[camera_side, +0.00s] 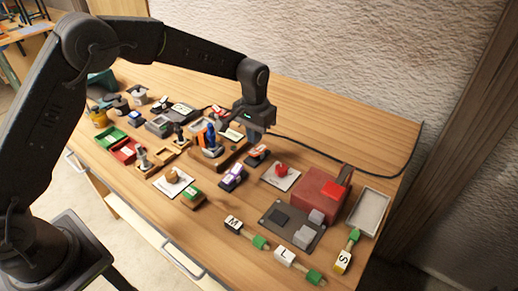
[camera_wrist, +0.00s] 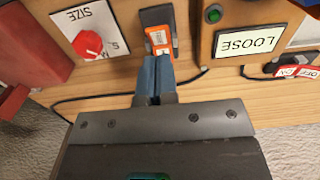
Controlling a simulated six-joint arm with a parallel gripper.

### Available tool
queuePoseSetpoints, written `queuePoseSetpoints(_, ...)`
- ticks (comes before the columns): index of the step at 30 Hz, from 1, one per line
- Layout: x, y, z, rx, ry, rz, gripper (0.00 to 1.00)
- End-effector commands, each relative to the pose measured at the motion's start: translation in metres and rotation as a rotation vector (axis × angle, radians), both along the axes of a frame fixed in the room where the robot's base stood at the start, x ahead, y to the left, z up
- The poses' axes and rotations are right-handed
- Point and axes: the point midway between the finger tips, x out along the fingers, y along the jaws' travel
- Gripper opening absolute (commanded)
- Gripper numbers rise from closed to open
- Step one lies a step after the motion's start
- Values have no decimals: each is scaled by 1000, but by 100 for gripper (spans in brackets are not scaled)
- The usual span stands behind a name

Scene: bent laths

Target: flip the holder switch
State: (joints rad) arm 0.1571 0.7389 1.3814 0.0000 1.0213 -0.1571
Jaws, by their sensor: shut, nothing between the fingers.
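My gripper (camera_side: 250,130) hangs over the middle of the bench. In the wrist view its two blue fingers (camera_wrist: 158,75) are together with nothing between them. Their tips lie at the near end of an orange-red rocker switch on a dark base (camera_wrist: 157,38); I cannot tell whether they touch it. This switch also shows in the side view (camera_side: 258,152), beside the wooden holder block. Its lettering is too small to read. A second red-and-white switch marked ON and OFF (camera_wrist: 297,71) is at the right of the wrist view. No label naming the holder is readable.
A SIZE plate with a red knob (camera_wrist: 88,42) is left of the orange switch. A LOOSE sign (camera_wrist: 248,43) and green button (camera_wrist: 213,15) are right of it. A black cable (camera_side: 320,152) runs along the bench. A red block (camera_side: 318,195) stands farther right.

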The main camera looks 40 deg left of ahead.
Motion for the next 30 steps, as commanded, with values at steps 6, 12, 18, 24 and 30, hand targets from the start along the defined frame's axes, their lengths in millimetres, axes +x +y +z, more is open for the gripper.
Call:
queuePoseSetpoints(6,0,0,-3,0,1,0,0)
queuePoseSetpoints(12,0,0,-6,0,1,0,0)
queuePoseSetpoints(18,0,0,-9,0,0,0,0)
queuePoseSetpoints(24,0,0,-11,0,0,0,0)
queuePoseSetpoints(30,0,0,-14,0,1,0,0)
